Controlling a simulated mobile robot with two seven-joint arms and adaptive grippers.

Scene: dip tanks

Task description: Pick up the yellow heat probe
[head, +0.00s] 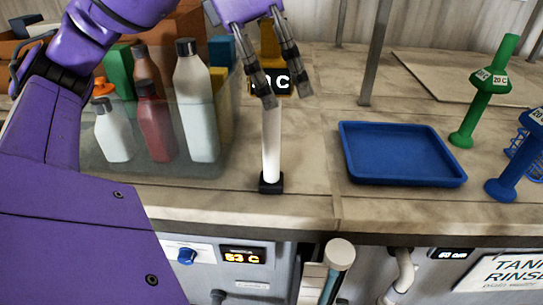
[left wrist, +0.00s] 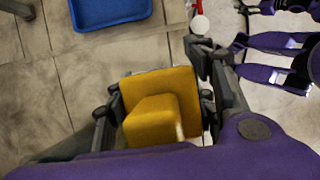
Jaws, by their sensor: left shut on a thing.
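The yellow heat probe (head: 268,45) is upright near the counter's front edge, with a small black display ending in "0 C". Its white rod (head: 271,140) runs down to a black square foot (head: 271,183) that appears to be on the counter. My left gripper (head: 285,95) comes down from above and is shut on the probe's yellow head, one finger on each side. In the left wrist view the yellow head (left wrist: 160,95) fills the space between the fingers. Purple parts of what looks like my right gripper (left wrist: 265,45) show there at the upper right; its jaws are unclear.
A clear bin (head: 160,165) with several bottles stands close on the left. A blue tray (head: 400,152) lies empty to the right. A green probe (head: 480,95) and a blue probe (head: 515,165) stand farther right. A tank panel reading "53 C" (head: 243,256) is below the counter edge.

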